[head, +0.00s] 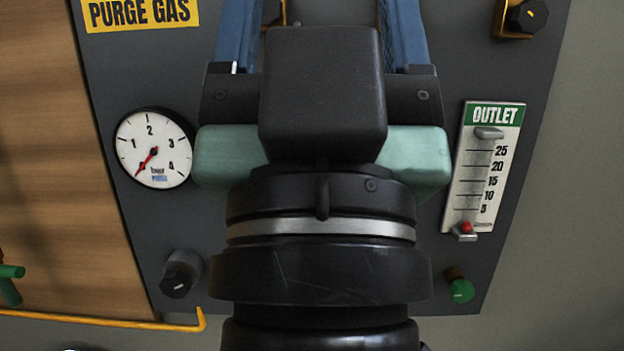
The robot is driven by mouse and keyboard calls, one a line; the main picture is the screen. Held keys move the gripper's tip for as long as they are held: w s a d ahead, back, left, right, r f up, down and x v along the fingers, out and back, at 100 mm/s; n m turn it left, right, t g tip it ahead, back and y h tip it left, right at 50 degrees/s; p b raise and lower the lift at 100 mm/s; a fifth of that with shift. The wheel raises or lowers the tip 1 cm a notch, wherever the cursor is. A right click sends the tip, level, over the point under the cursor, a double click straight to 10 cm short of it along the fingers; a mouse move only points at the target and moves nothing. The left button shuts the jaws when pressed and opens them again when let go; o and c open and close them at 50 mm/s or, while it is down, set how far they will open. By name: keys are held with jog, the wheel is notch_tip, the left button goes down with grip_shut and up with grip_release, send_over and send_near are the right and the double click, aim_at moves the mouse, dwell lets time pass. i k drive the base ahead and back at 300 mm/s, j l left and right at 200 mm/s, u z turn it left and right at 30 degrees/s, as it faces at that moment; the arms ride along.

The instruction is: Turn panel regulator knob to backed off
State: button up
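My gripper (322,14) is seen from behind in front of the dark panel (100,55). Its two blue fingers are wide apart and run up to the top edge, so their tips may be cut off. Between them a sliver of a yellow bracket (281,14) with a dark part shows; my gripper's body hides most of what is behind it. I cannot tell whether the regulator knob is there. A black knob (178,278) sits at the panel's lower left. Another black knob (527,16) sits on a yellow bracket at the upper right. Neither is touched by my gripper.
A round gauge (153,148) is at the left, its red needle pointing low left. An OUTLET flowmeter (484,168) is at the right, its red ball at the bottom. A green knob (461,290) is below it. A yellow pipe (110,321) and green handle (10,284) are at lower left.

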aim_at(176, 283)
jog(key=j, duration=1.75)
jog(key=j+z, duration=0.05)
